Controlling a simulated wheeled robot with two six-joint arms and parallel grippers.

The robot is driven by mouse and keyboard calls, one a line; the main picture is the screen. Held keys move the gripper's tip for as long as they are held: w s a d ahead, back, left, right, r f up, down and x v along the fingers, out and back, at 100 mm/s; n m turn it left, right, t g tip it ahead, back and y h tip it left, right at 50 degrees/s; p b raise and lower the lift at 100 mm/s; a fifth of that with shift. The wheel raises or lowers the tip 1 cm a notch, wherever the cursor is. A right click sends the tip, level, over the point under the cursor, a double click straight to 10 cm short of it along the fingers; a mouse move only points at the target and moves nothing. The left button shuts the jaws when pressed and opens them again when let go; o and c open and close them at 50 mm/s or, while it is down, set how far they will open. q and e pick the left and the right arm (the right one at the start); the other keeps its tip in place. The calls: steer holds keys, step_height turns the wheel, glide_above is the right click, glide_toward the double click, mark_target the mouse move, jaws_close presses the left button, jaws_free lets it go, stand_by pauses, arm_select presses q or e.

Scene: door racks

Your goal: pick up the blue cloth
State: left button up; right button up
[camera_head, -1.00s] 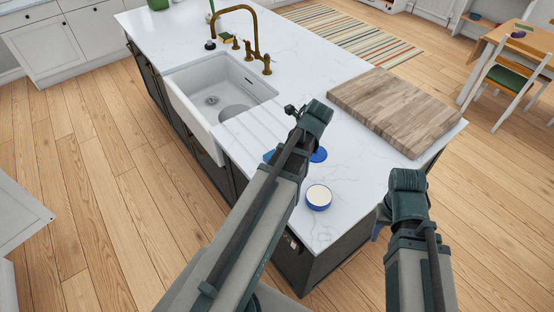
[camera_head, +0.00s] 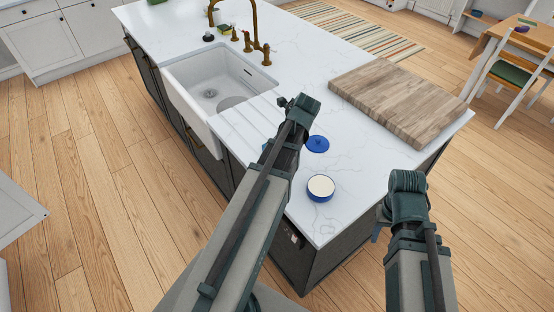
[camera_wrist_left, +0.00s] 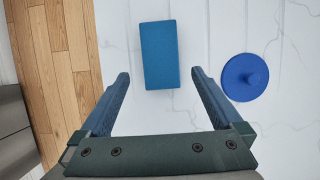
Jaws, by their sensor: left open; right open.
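The blue cloth (camera_wrist_left: 157,55) is a flat, folded-looking rectangle on the white countertop in the left wrist view. In the head view my left arm hides nearly all of it; only a sliver of blue (camera_head: 264,147) shows. My left gripper (camera_wrist_left: 160,75) is open and empty above the counter, its two fingers pointing towards the cloth, one to either side of its near end in the picture. The height between them is hard to tell. My right gripper (camera_head: 381,222) is open, low beside the island's right end, its fingers mostly hidden by its wrist.
A round blue lid with a knob (camera_wrist_left: 245,77) lies right of the cloth; it also shows in the head view (camera_head: 317,144). A blue-rimmed round pot (camera_head: 320,188) stands nearer the counter edge. A wooden board (camera_head: 400,100) lies right, a white sink (camera_head: 215,90) left.

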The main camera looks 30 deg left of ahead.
arm_select(q)
steer(key=shift+w+a+f, duration=0.1)
steer(key=shift+a+f, duration=0.1)
steer(key=shift+f, duration=0.4)
arm_select(e)
steer(key=shift+f, duration=0.6)
arm_select(q)
steer(key=shift+f, duration=0.1)
arm_select(e)
steer(key=shift+f, duration=0.1)
arm_select(q)
steer(key=b+x, duration=0.5)
steer(key=shift+w+a, duration=0.2)
steer(key=shift+a, duration=0.15)
arm_select(e)
step_height(320, 180, down, 4)
steer(key=shift+f, duration=0.15)
arm_select(q)
steer(key=shift+r, duration=0.25)
steer(key=shift+c, duration=0.3)
steer(key=c, duration=1.2)
